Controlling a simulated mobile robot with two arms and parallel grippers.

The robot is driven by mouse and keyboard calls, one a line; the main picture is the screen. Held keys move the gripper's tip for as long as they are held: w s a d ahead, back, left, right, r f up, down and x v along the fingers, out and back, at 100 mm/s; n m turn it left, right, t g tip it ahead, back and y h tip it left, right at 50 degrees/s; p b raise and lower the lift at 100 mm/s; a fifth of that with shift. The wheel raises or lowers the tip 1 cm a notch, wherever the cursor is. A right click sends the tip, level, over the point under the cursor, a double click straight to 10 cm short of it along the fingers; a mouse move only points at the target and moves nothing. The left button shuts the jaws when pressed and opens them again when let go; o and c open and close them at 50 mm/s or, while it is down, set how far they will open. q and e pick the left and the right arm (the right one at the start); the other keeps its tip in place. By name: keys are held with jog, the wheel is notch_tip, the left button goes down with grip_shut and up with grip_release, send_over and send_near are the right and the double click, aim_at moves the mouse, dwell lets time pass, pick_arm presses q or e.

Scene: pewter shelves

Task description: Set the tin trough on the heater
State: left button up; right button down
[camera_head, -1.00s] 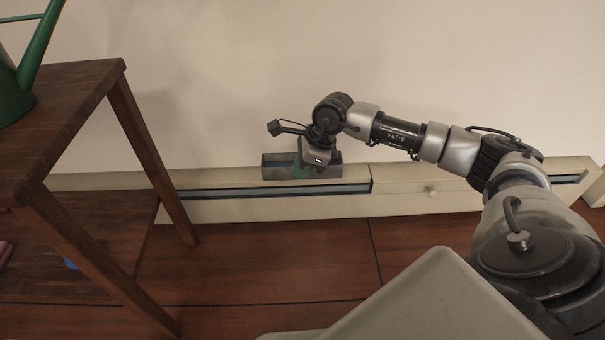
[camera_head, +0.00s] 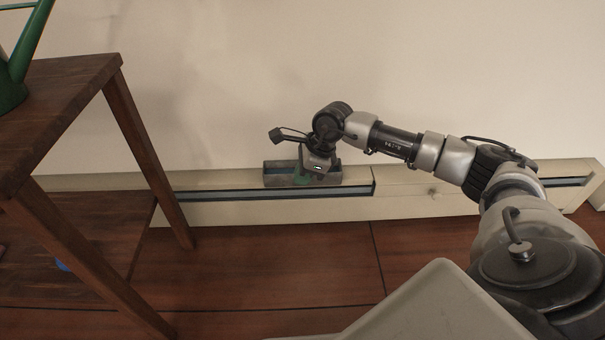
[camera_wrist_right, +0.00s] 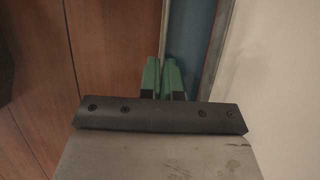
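The tin trough (camera_head: 275,182) is a grey, open, oblong box with a bluish inside. It appears level at the top of the heater (camera_head: 230,209), the long low cream unit along the wall. I cannot tell whether its base touches the heater. My right gripper (camera_head: 303,179) points down at the trough with its green fingers. In the right wrist view the fingers (camera_wrist_right: 163,66) are close together on either side of the trough's near wall (camera_wrist_right: 166,30), so the gripper is shut on it. The trough's underside is hidden. My left gripper is not in view.
A brown wooden shelf stand (camera_head: 75,80) stands at the left, its leg in front of the heater. A green watering can (camera_head: 14,85) is on its top. The heater's top is clear right of the trough. The wooden floor (camera_head: 260,260) in front is bare.

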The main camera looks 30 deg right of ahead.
jog(key=c, duration=1.3)
grip_release()
jog(key=shift+o, duration=0.2)
jog(key=p+v, duration=0.6)
jog(key=v, duration=0.3)
jog(key=shift+r+p, duration=0.3)
jog(key=shift+p, duration=0.1)
jog(key=shift+s+d+r+p, duration=0.2)
jog(key=shift+r+p, duration=0.1)
jog(key=shift+r, duration=0.25)
